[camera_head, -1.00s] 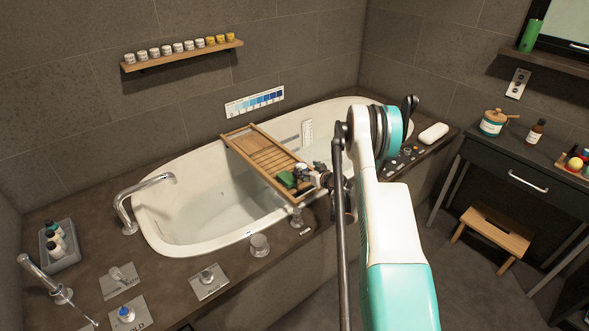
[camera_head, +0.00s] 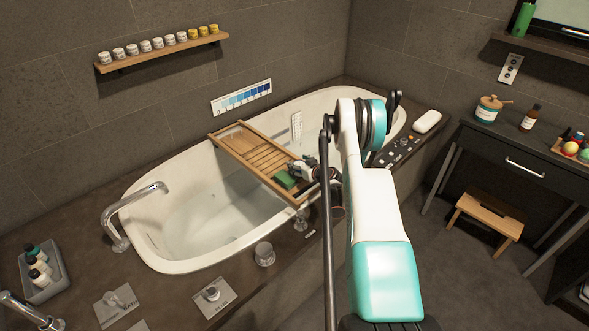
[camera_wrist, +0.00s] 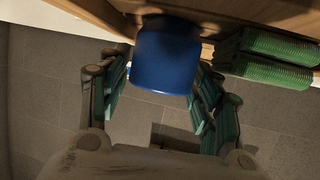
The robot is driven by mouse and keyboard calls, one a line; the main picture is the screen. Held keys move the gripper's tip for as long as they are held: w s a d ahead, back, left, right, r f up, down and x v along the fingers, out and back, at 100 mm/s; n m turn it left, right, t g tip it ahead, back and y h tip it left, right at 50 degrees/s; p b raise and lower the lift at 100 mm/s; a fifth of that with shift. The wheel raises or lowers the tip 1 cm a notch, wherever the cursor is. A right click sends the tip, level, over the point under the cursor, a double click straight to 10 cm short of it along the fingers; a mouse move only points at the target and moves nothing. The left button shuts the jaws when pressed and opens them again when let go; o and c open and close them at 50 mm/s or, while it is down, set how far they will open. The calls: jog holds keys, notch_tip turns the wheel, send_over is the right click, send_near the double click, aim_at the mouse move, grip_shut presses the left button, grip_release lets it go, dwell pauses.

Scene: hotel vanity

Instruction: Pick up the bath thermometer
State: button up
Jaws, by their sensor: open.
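My gripper (camera_head: 299,168) is low over the near end of the wooden bath tray (camera_head: 247,150), beside a green block (camera_head: 286,180). In the wrist view my gripper (camera_wrist: 163,85) is open, with one teal-padded finger on each side of a blue rounded object (camera_wrist: 166,58). The fingers appear apart from it. I cannot tell whether this blue object is the bath thermometer; its upper part is in shadow against the wood. I cannot make it out in the head view, where my gripper covers that spot. The green ridged block also shows in the wrist view (camera_wrist: 270,60).
The tray lies across the white bathtub (camera_head: 165,265). Metal knobs (camera_head: 264,253) and a tap (camera_head: 118,220) stand along its rim. A white marked strip (camera_head: 297,125) is by the tub's far side. A dark vanity (camera_head: 490,160) and a wooden stool (camera_head: 487,222) are at right.

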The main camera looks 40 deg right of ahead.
jog(key=c, duration=0.9)
